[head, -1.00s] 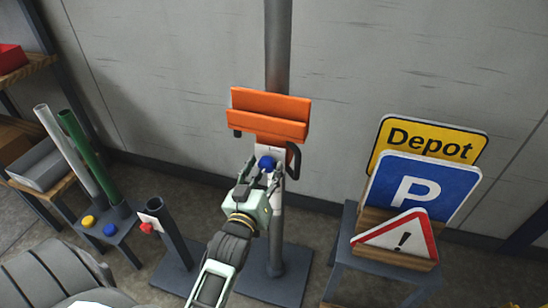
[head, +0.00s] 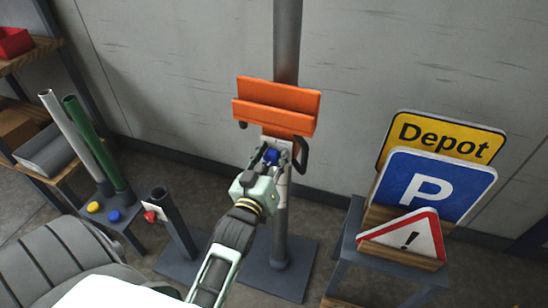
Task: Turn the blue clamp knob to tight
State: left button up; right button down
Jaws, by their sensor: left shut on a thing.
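The blue clamp knob (head: 271,156) sits on a pale plate on the grey post (head: 280,230), just below the orange sign bracket (head: 278,106). My left gripper (head: 270,160) comes up from below and is shut on the knob, with a finger on each side of it. The fingers and palm hide part of the knob and the plate, so any marks there cannot be read. The bracket holds no sign. My right gripper is not in view.
A rack at right holds the yellow Depot sign (head: 439,138), the blue P sign (head: 430,186) and a warning triangle (head: 404,238). A short post with a red knob (head: 150,216) stands left. Green (head: 95,145) and grey poles stand farther left.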

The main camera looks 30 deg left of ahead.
pick_arm(q)
jog(key=shift+d+r, duration=0.1)
jog(key=shift+d, duration=0.05)
jog(key=shift+r+n+p, duration=0.1)
jog(key=shift+n+p, duration=0.4)
jog(key=shift+p, duration=0.05)
jog(key=shift+n, duration=0.3)
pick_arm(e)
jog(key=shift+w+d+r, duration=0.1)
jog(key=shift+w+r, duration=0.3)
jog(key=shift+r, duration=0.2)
pick_arm(q)
jog(key=o, duration=0.8)
jog(key=shift+o, duration=1.4)
jog(key=shift+w+d, duration=0.1)
jog(key=shift+w, duration=0.05)
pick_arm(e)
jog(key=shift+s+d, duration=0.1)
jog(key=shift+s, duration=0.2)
